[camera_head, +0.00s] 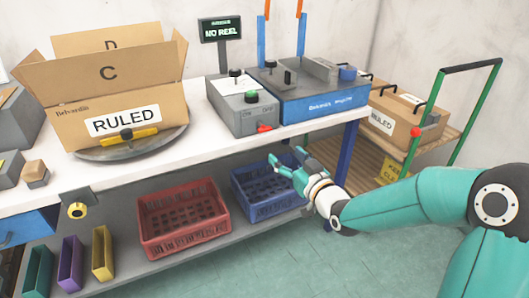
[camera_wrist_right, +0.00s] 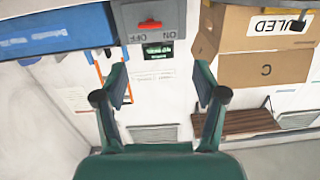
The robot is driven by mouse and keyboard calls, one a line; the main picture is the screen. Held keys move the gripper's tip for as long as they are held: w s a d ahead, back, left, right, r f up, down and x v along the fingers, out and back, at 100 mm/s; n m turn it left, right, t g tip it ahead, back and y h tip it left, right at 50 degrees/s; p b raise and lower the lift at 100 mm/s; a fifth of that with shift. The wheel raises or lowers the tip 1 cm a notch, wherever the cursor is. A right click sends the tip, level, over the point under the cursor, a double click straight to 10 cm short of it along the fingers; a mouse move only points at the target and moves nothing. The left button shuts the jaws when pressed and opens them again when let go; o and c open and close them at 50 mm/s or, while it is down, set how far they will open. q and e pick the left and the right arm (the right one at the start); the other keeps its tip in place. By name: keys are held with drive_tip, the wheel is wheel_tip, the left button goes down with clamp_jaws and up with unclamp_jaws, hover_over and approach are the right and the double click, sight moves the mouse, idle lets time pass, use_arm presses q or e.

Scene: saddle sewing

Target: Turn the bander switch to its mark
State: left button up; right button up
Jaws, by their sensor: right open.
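The bander is a grey control box (camera_head: 242,107) joined to a blue machine body (camera_head: 325,102) on the white bench. A red switch (camera_head: 264,128) sits low on the grey box's front. In the right wrist view, upside down, the red-orange switch (camera_wrist_right: 150,24) shows near the ON and OFF labels. I cannot tell which mark it points to. My right gripper (camera_head: 285,160) is open and empty, below and in front of the switch, apart from it. Its open fingers also show in the wrist view (camera_wrist_right: 160,90). My left gripper is not in view.
A RULED carton (camera_head: 70,122) stands on a turntable (camera_head: 165,142) at left. A red crate (camera_head: 183,228) and blue crate (camera_head: 272,207) sit on the lower shelf. A green-railed cart (camera_head: 450,145) with another carton stands at right. A display reads NO REEL (camera_head: 220,30).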

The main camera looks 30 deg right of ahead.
sight(266, 131)
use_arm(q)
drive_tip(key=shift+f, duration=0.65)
use_arm(e)
drive_tip(key=shift+h, duration=0.3)
drive_tip(key=w, duration=0.5)
drive_tip(key=w+d, duration=0.1)
drive_tip(key=w, duration=0.5)
drive_tip(key=w+f, duration=0.1)
drive_tip(key=w, duration=0.4)
drive_tip(key=shift+w+d, duration=0.15)
drive_tip(key=c, duration=1.2)
drive_tip(key=shift+o, duration=0.2)
